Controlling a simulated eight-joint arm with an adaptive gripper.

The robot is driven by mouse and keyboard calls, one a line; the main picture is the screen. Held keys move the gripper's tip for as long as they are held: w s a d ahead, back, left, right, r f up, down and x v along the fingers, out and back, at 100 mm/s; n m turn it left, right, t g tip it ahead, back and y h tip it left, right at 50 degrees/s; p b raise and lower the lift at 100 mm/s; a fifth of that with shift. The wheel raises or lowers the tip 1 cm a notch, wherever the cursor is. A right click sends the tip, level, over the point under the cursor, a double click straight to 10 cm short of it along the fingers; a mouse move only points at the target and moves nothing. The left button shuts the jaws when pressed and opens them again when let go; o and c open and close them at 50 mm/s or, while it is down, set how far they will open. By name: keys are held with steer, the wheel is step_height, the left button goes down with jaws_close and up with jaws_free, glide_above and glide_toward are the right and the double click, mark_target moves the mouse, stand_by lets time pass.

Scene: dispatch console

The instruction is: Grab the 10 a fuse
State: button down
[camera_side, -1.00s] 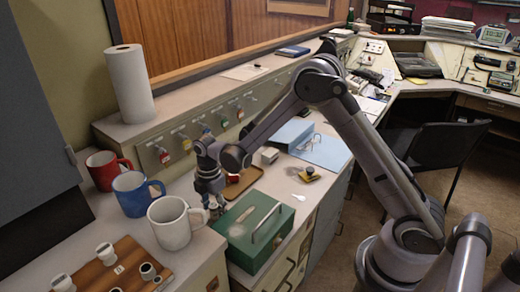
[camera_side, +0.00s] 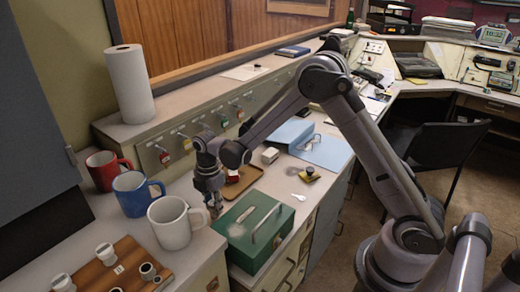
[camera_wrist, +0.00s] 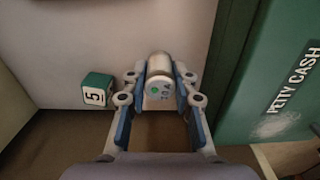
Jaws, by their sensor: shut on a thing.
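A pale, cylindrical fuse (camera_wrist: 160,68) shows in the wrist view. In the side view my gripper (camera_side: 214,208) points down between the white mug and the green cash box. The fuse is too small to make out there.
A green block with a white "5" face (camera_wrist: 97,89) lies left of the fuse. The green petty cash box (camera_side: 256,232) stands close on the right. A white mug (camera_side: 172,224) stands on the left, beside blue (camera_side: 133,194) and red (camera_side: 104,170) mugs.

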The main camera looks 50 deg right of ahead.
step_height(320, 180, up, 3)
steer(key=s+d+r, duration=0.5)
steer(key=d+r, duration=0.1)
steer(key=d, duration=0.4)
steer(key=shift+d+r, duration=0.25)
steer(key=shift+r, duration=0.15)
steer(key=shift+s, duration=0.1)
